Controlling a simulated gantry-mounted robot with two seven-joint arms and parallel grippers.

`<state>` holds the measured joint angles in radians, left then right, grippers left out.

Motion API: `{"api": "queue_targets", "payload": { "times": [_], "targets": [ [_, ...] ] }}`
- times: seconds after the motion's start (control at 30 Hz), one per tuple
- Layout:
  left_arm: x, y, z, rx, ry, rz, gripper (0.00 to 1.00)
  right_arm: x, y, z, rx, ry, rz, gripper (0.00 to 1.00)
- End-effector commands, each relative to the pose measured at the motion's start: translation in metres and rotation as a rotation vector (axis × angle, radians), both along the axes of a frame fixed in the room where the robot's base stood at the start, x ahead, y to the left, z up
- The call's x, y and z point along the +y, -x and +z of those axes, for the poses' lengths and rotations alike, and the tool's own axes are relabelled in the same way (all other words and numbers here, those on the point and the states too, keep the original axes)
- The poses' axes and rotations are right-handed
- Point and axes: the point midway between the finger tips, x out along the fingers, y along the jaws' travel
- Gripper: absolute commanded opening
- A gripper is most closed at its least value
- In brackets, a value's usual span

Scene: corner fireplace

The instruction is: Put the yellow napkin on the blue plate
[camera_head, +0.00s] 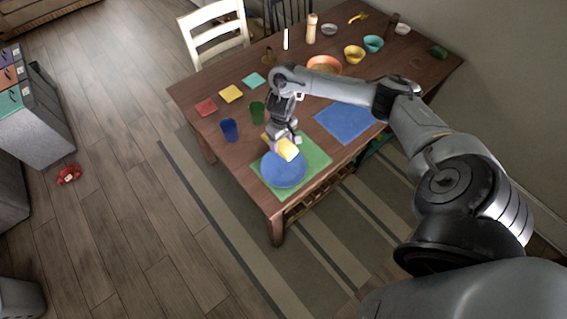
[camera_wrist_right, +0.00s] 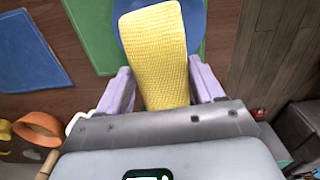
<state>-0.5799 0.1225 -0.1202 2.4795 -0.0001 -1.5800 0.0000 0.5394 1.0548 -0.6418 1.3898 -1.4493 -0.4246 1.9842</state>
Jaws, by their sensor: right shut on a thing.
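My right gripper (camera_head: 284,142) is shut on a yellow napkin (camera_head: 288,150) and holds it over the blue plate (camera_head: 283,172). In the right wrist view the napkin (camera_wrist_right: 155,45) hangs out long between the two pale fingers of the gripper (camera_wrist_right: 162,85), with part of the blue plate (camera_wrist_right: 193,18) behind it. The plate lies on a green placemat (camera_head: 316,160) at the table's near corner. Whether the napkin touches the plate cannot be told. My left gripper is in neither view.
Green (camera_head: 257,112) and blue (camera_head: 229,130) cups stand just left of my gripper on the wooden table (camera_head: 215,155). Red (camera_head: 206,107), yellow (camera_head: 231,93) and teal (camera_head: 253,79) cloth squares lie behind them. A blue placemat (camera_head: 345,124) lies right. Bowls (camera_head: 325,64) stand farther back.

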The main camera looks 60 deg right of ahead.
Motion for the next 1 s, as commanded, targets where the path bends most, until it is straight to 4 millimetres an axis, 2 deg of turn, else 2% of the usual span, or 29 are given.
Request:
{"api": "queue_targets", "payload": {
  "times": [0.03, 0.3, 0.7, 0.87, 1.0],
  "targets": [
    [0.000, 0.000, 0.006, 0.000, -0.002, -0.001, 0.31, -0.004, 0.011, 0.000, 0.007, -0.002, -0.009, 0.38],
    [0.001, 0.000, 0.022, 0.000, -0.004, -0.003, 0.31, -0.025, 0.055, -0.006, 0.006, -0.003, -0.046, 0.38],
    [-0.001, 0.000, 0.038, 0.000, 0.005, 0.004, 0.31, -0.034, 0.112, -0.022, 0.003, -0.004, -0.055, 0.38],
    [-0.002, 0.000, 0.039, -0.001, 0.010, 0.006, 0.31, -0.034, 0.119, -0.027, 0.000, -0.002, -0.052, 0.38],
    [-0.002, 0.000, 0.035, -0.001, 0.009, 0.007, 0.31, -0.030, 0.108, -0.037, -0.004, -0.004, -0.054, 0.38]
  ]
}}
